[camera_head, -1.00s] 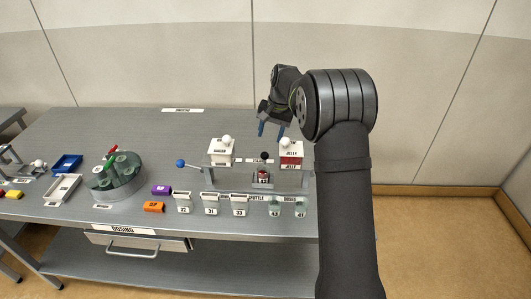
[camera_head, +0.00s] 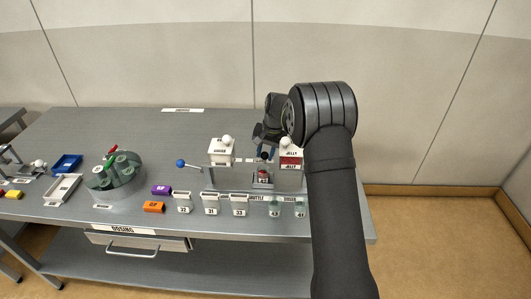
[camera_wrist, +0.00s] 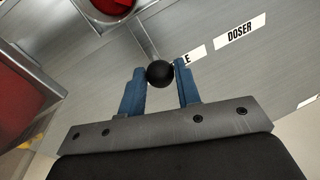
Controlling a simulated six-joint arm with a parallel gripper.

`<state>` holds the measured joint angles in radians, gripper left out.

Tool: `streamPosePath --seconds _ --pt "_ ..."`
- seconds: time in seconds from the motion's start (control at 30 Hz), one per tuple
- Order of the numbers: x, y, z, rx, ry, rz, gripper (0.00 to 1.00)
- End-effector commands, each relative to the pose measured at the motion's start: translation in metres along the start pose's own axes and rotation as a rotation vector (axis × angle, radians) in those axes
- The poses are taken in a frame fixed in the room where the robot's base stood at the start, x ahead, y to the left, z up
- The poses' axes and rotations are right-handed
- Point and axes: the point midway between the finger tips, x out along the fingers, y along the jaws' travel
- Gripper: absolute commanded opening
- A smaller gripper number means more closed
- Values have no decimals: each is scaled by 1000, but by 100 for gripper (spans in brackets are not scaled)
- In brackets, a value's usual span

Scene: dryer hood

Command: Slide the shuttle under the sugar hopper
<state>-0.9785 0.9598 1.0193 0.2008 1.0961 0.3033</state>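The shuttle (camera_head: 263,180) sits at the right part of the doser rail, beside the jelly hopper, with a small red-topped cup (camera_head: 263,174) on it. Its black ball knob shows in the wrist view (camera_wrist: 160,73), between the fingertips. The white sugar hopper (camera_head: 221,157) with a white ball on top stands to the left. My gripper (camera_head: 265,153) is above the shuttle, pointing down. In the wrist view its blue fingers (camera_wrist: 161,78) are apart, one on each side of the knob; I see no clear squeeze on it.
The jelly hopper (camera_head: 291,158), with a red band, stands close to the right of my gripper. A blue-knobbed lever (camera_head: 181,163) sticks out at the left. Several labelled jars (camera_head: 211,205) line the front. A green round carousel (camera_head: 115,175) stands further left.

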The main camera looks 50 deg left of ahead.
Motion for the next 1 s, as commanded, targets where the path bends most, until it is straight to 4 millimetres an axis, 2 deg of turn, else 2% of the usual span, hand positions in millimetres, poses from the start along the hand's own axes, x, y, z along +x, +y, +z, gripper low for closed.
streamPosePath --seconds 0.03,0.13,0.33,0.6,0.87,0.9,1.0 --pt "0 0 0 0 0 0 20" --pt "0 0 0 0 0 0 1" --pt "1 -5 1 -1 0 0 0" --pt "8 -42 8 -2 0 0 0" --pt "8 -42 8 0 0 0 0" --pt "8 -42 8 0 0 0 34" --pt "8 -42 8 0 0 0 50"
